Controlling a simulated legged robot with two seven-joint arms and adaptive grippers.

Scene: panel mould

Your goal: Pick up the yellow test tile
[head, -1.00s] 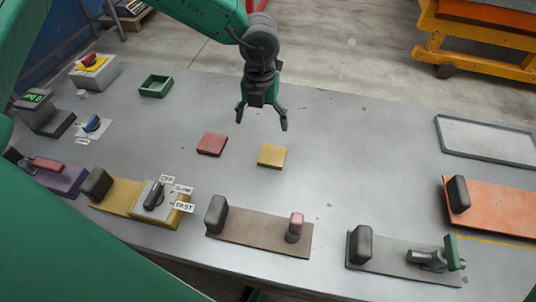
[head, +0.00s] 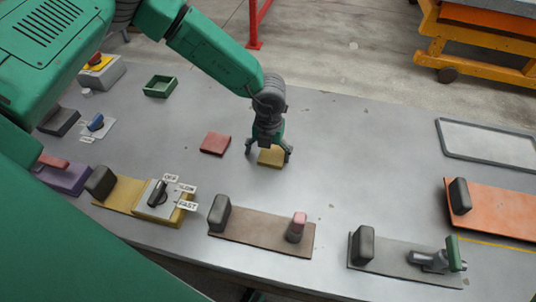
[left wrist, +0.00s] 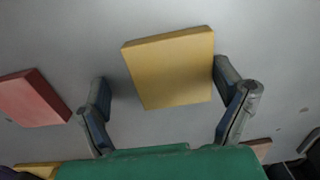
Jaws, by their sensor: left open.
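The yellow test tile (head: 269,159) lies flat on the grey table, partly hidden behind my left gripper in the head view. My left gripper (head: 268,155) is over the tile with its fingers spread, one on each side. In the left wrist view the yellow tile (left wrist: 170,68) lies between and beyond the open fingers (left wrist: 168,110). Its right edge is close to the right finger, and a wider gap shows at the left finger. I cannot tell whether the right finger touches it. My right gripper is not in view.
A red tile (head: 215,143) lies just left of the yellow one. A green tray (head: 160,87) stands farther back left. Boards with handles and a dial (head: 157,195) line the front edge. A grey tray (head: 487,142) lies at the right. The table between is clear.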

